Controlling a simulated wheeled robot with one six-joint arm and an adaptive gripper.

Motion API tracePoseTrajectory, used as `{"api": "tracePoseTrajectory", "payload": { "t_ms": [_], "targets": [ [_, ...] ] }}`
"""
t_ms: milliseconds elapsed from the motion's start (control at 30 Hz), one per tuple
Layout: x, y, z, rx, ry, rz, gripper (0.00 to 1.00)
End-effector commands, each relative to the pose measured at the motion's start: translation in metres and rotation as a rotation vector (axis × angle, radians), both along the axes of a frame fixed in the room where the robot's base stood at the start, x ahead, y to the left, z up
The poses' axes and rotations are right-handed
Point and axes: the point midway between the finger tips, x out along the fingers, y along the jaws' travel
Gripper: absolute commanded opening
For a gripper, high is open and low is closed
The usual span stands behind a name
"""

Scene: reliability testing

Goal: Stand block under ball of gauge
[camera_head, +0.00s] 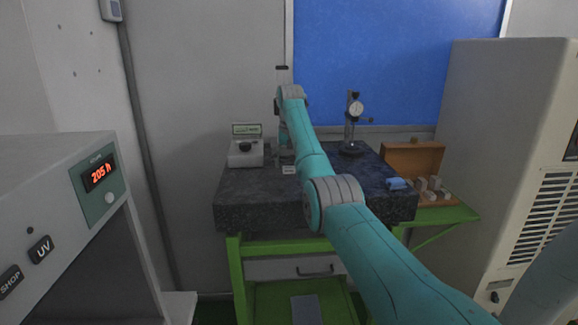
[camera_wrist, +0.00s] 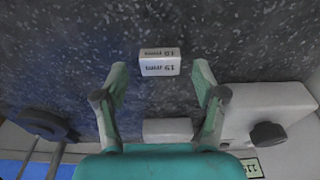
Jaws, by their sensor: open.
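A small pale block (camera_wrist: 160,66) marked "19 mm" stands on the dark speckled stone plate (camera_wrist: 240,70). In the head view the same block appears as a small white piece (camera_head: 288,170) below the end of my arm. My gripper (camera_wrist: 160,78) is open, its two fingers on either side of the block's near side and apart from it, with nothing held. The dial gauge (camera_head: 356,108) is on a dark upright stand at the back right of the plate; its ball tip is too small to make out. The stand's round base (camera_wrist: 45,125) shows in the wrist view.
A white instrument with a black knob (camera_head: 245,153) stands left of the block. A pale block-like piece (camera_wrist: 167,130) lies between my fingers' bases. An open wooden box (camera_head: 412,160) with several pale blocks and a blue item (camera_head: 397,184) are at right.

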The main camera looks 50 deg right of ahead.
Motion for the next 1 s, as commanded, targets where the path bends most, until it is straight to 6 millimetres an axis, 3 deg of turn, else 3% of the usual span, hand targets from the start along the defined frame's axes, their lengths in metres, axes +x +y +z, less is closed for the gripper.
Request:
{"api": "tracePoseTrajectory", "payload": {
  "t_ms": [300, 500, 700, 1000],
  "targets": [
    [-0.006, 0.007, 0.065, -0.003, -0.003, 0.000, 0.70],
    [-0.009, 0.011, 0.093, -0.002, -0.001, 0.000, 0.70],
    [-0.010, 0.012, 0.104, -0.001, -0.001, 0.000, 0.70],
    [-0.010, 0.012, 0.105, -0.001, -0.001, 0.000, 0.70]
  ]
}}
